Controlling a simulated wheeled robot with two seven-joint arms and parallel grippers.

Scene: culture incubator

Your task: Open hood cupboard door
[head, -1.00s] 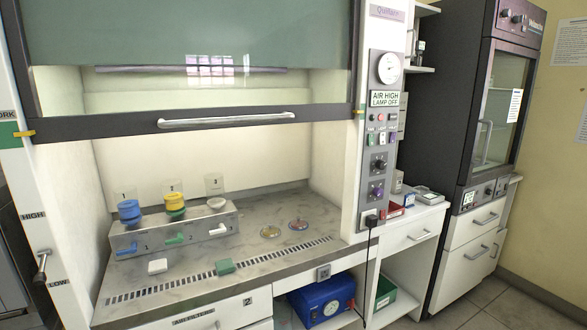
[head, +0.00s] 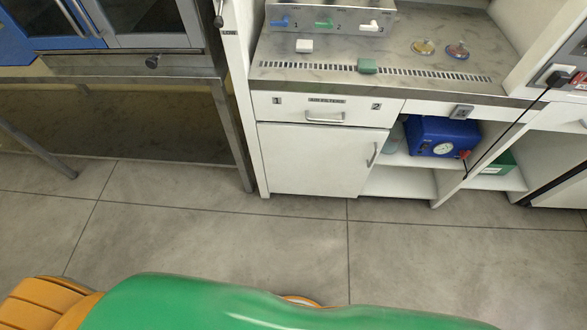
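The hood cupboard door (head: 315,160) is a flat white panel under the hood worktop, below a drawer. It is shut, with its front flush in the cabinet. Its curved metal handle (head: 373,154) is upright near the door's right edge. Neither of my grippers shows in the head view, so nothing is seen touching the door or handle.
The drawer (head: 325,108) above the door is shut. To the right, an open bay holds a blue device (head: 443,136). A metal-legged table (head: 222,130) stands to the left. The tiled floor (head: 240,235) before the door is clear.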

